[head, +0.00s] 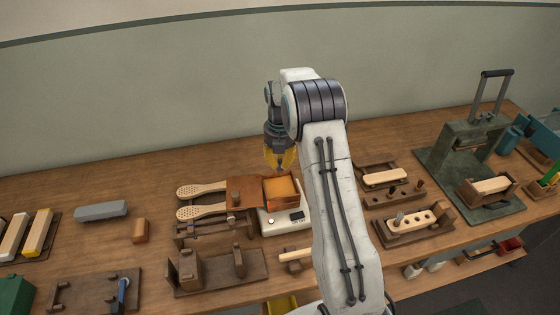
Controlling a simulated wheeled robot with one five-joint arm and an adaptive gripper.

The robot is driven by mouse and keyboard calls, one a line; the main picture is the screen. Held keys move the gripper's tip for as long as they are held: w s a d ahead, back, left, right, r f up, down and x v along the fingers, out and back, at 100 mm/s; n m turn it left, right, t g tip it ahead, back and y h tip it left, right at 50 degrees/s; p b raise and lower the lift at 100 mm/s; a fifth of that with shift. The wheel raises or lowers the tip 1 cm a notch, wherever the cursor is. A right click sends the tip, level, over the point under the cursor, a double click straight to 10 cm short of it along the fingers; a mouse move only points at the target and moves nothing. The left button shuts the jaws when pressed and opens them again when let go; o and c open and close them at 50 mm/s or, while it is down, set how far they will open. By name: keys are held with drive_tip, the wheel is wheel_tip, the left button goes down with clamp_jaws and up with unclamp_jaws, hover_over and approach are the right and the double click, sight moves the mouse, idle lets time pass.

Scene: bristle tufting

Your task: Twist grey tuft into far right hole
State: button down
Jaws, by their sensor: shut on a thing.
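My gripper (280,163), with yellow fingers, is shut and points down just above the back of the square pot of orange material (281,190). What it holds is too small and hidden to make out, so I cannot tell whether it is the grey tuft. A pale wooden block with a row of dark holes (424,217) lies in a dark wooden holder (408,238) to the right of my arm. A small grey piece (399,218) stands at the block's left end, slightly tilted. My gripper is well to the left of this block.
The pot sits on a white device (293,226). Two perforated paddles (201,188) lie left of it. A green press (470,145) with a tall handle stands at right. A grey block (101,211) lies at left. Bare tabletop (100,180) is free at the back left.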

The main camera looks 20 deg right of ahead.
drive_tip(key=shift+f+b, duration=2.25)
drive_tip(key=shift+f, duration=1.1)
drive_tip(key=shift+r+p, duration=2.55)
drive_tip(key=shift+r, duration=1.2)
drive_tip(key=shift+d, duration=0.1)
